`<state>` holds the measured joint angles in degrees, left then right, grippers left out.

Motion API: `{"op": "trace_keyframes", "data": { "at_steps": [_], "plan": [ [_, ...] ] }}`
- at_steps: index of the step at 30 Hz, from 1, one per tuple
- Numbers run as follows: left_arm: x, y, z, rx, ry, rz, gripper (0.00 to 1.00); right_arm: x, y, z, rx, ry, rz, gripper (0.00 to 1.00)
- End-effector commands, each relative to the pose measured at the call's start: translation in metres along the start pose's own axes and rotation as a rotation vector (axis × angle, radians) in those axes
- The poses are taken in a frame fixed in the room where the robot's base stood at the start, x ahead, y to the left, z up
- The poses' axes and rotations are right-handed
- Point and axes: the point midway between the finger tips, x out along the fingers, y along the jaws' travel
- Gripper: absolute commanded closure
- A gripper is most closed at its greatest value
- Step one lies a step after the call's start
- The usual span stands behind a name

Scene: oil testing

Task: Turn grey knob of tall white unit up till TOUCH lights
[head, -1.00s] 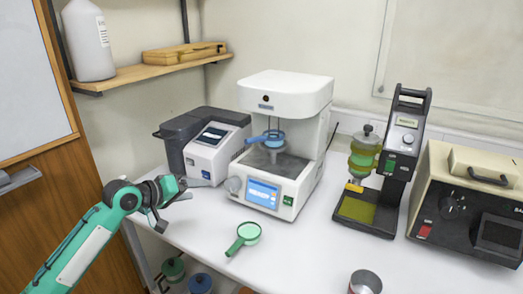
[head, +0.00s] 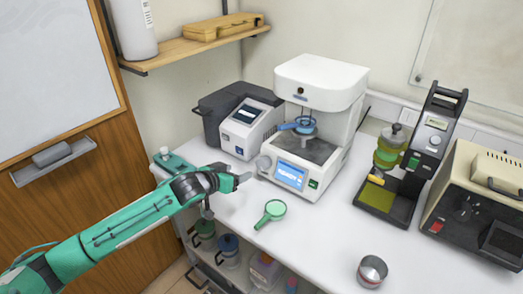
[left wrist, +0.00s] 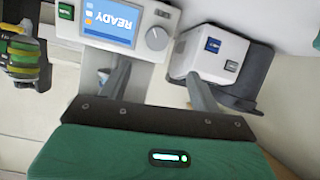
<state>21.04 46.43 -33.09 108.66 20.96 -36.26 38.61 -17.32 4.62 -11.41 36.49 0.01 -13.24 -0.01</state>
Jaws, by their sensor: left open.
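The tall white unit (head: 320,85) stands on the table with a lit blue screen (head: 290,174) on its front. Its round grey knob (head: 263,162) is left of the screen. In the left wrist view, upside down, the knob (left wrist: 157,38) is beside the screen (left wrist: 112,22), which reads READY. I cannot make out a lit TOUCH mark. My left gripper (head: 243,179) is in front of the knob, just left and below it. In the left wrist view its two fingers (left wrist: 158,88) are spread and empty, with the knob beyond them, apart from both.
A small white-and-grey device (head: 250,130) stands close left of the unit. A green magnifier (head: 271,212) lies on the table in front. A metal cup (head: 372,270) is at the front right. A black stand (head: 425,145) and a beige box (head: 480,195) are further right.

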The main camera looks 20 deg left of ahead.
Motion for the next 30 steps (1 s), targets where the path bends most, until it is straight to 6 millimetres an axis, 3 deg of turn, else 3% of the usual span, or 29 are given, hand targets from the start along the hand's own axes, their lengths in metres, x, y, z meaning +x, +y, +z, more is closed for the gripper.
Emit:
{"op": "trace_keyframes", "data": {
  "at_steps": [1, 5, 11, 30],
  "plan": [
    [-0.004, 0.004, -0.004, 0.035, 0.003, -0.001, 0.36, -0.01, 0.0, 0.001, 0.0, -0.002, 0.0, 0.64],
    [-0.004, 0.008, 0.0, 0.084, 0.013, -0.001, 0.36, -0.013, 0.0, 0.003, -0.001, -0.003, -0.001, 0.64],
    [0.012, 0.008, -0.001, 0.088, 0.017, 0.0, 0.36, -0.017, 0.0, 0.003, -0.001, -0.003, -0.001, 0.64],
    [0.11, 0.009, -0.003, 0.087, 0.015, -0.001, 0.36, -0.043, 0.0, 0.001, 0.0, -0.003, -0.001, 0.64]
  ]
}}
